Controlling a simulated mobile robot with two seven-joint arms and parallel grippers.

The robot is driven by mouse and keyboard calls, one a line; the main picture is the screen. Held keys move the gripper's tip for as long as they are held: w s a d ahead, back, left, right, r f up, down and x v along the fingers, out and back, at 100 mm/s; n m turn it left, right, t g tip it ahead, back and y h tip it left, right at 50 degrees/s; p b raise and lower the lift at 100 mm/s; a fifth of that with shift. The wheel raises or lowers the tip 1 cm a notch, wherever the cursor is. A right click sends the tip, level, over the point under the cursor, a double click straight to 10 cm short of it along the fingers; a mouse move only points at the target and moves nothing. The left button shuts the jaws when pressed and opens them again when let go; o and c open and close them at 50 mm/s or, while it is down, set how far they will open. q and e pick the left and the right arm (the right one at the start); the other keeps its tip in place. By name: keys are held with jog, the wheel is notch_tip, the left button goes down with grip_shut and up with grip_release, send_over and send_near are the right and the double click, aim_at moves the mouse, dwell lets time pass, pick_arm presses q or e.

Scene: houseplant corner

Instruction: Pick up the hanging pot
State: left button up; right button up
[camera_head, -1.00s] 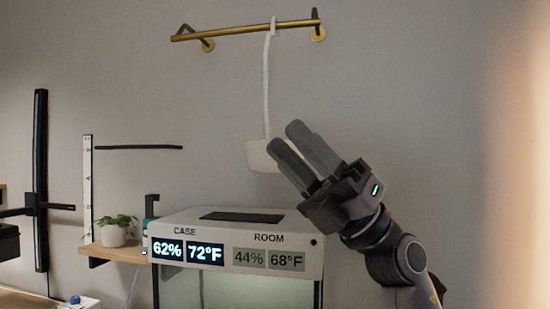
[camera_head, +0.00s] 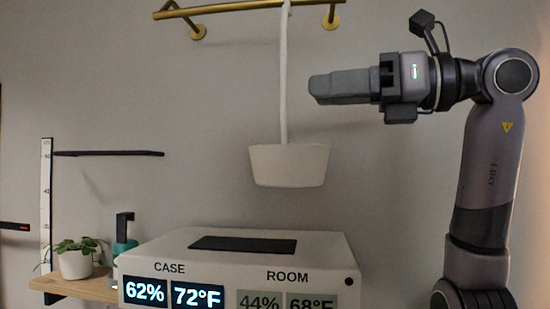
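The hanging pot (camera_head: 289,167) is white and empty-looking from this side. It hangs upright by a long white strap from the brass rail (camera_head: 240,8) on the wall, above the case. My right gripper (camera_head: 318,88) is to the right of the strap and higher than the pot, pointing left. Its fingertips look close to the strap in the picture, but I see no contact. The fingers overlap side-on, so their gap is hidden. Nothing shows between them. My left gripper is out of view.
A white-topped case (camera_head: 325,247) with CASE and ROOM displays stands below the pot. A small potted plant (camera_head: 76,262) and a teal bottle (camera_head: 124,247) are on a wooden shelf (camera_head: 70,288) at left. A thin black bar (camera_head: 110,153) is on the wall. The wall space around the pot is clear.

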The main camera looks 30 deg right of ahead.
aim_at(283, 101)
jog(key=x, duration=0.2)
jog(key=shift+w+a, duration=0.2)
jog(key=shift+a, duration=0.1)
jog(key=shift+p+x, duration=0.65)
jog(key=shift+x, duration=1.55)
jog(key=shift+d+f, duration=0.1)
jog(key=shift+d, duration=0.05)
grip_shut()
